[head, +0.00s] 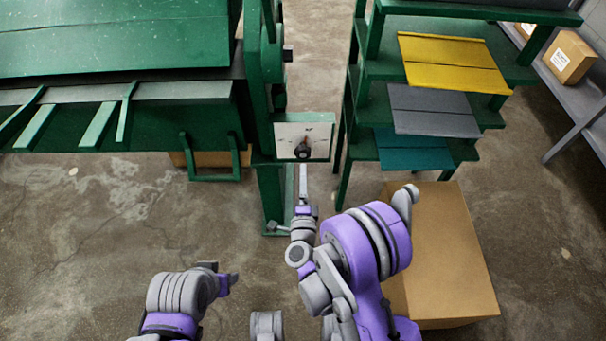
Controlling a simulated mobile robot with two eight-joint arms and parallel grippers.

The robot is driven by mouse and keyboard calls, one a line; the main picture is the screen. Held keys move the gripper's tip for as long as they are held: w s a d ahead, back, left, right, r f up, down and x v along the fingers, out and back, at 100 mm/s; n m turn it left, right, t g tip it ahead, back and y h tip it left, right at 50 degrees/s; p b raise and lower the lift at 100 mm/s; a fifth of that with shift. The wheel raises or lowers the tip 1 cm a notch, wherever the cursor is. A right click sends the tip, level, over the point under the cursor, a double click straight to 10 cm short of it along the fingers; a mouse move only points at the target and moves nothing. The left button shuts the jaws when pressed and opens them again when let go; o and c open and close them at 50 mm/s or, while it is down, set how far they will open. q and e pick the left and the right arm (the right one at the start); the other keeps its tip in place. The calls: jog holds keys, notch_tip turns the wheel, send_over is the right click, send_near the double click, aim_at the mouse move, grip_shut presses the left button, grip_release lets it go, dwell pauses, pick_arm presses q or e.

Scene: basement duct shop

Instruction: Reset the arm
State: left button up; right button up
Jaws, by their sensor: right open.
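My right arm (365,245), purple and grey, reaches forward in the middle of the head view. My right gripper (303,178) is open, seen nearly edge-on, just below a white dial panel (285,138) on the green machine. A dark round knob with a small reddish mark (303,151) sits on that panel, just above the fingertips. I cannot tell whether they touch it, and nothing shows held. My left arm (178,295) is folded low at the left. Its gripper (228,283) shows only partly, and its jaw opening is unclear.
The green machine (120,40) fills the upper left, with slanted bars along its front. A green rack (372,65) holds yellow, grey and teal sheets at the upper right. A cardboard box (450,260) stands right of my right arm. Concrete floor (90,220) is clear at the left.

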dwell(0.4)
jog(key=s+d+r+n+g+y, duration=0.3)
jog(key=s+r+n+g+y, duration=0.15)
jog(key=r+n, duration=0.6)
jog(key=s+d+f+n+g+h, duration=0.1)
jog(key=s+d+n+g+h, duration=0.15)
jog(key=s+d, duration=0.4)
jog(key=s+d+f+n+g+h, duration=0.1)
jog(key=s+d+f+n+g, duration=0.2)
jog(key=s, duration=0.7)
jog(key=s+d+n+g+h, duration=0.1)
jog(key=s+d+n+g, duration=0.1)
jog(key=s+d+g, duration=0.45)
pick_arm(q)
notch_tip(320, 180, up, 26)
jog(key=w+t+p, duration=0.1)
jog(key=p, duration=2.2)
jog(key=shift+r, duration=0.2)
pick_arm(e)
notch_tip(320, 180, up, 26)
jog(key=a+t, duration=0.1)
jog(key=t, duration=0.3)
jog(key=shift+a+r, duration=0.15)
jog(key=shift+a, duration=0.05)
